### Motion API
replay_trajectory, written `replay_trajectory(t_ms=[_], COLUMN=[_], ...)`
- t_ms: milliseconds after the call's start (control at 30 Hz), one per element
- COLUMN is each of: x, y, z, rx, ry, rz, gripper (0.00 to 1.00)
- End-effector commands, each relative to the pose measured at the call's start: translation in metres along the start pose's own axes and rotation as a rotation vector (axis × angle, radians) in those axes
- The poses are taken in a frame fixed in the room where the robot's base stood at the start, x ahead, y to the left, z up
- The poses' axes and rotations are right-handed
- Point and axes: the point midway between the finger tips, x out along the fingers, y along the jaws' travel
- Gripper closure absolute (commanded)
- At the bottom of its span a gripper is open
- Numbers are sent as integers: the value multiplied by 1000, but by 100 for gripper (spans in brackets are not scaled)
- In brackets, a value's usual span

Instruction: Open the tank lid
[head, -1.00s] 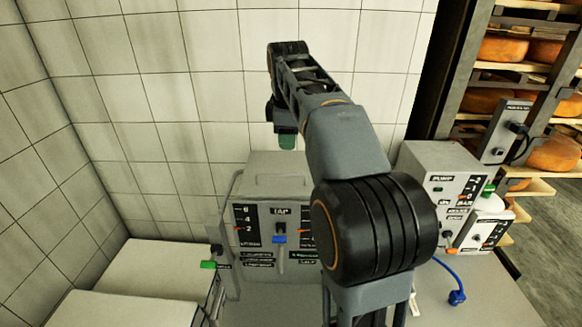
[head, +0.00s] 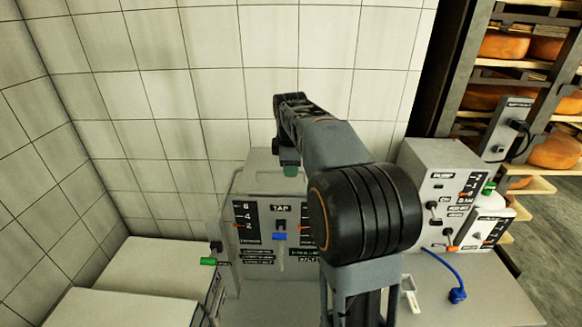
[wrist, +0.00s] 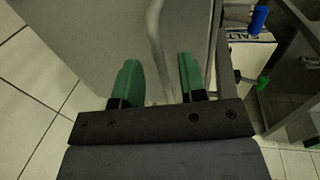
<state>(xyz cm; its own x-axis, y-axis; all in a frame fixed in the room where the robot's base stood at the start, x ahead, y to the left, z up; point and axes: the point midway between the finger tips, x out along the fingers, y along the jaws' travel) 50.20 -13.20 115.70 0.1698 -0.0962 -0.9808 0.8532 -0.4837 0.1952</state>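The grey tank box marked TAP (head: 262,262) stands against the tiled wall. Its grey top (head: 258,162) looks closed, but my arm hides its right part. My gripper (wrist: 157,80) is open, with two green fingers apart and nothing held between them. In the head view a green fingertip (head: 290,170) shows low over the box top. In the wrist view a bent grey bar (wrist: 155,35) runs toward the gap between the fingers. I cannot tell whether it is a lid handle or whether the fingers touch it.
A blue lever (head: 280,237) sits on the box front, and a green-tipped handle (head: 208,262) is at its left. White boxes (head: 160,268) stand at the left. The PUMP box (head: 438,165) and a blue cable plug (head: 457,295) are at the right. Cheese shelves (head: 512,67) stand behind.

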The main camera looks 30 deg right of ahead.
Motion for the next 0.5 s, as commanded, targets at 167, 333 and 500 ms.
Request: replay_trajectory(t_ms=[167, 333, 500], x=[7, 7, 7], y=[0, 0, 0], z=[0, 0, 0], rx=[0, 0, 0], ry=[0, 0, 0], rz=[0, 0, 0], gripper=[62, 62, 69])
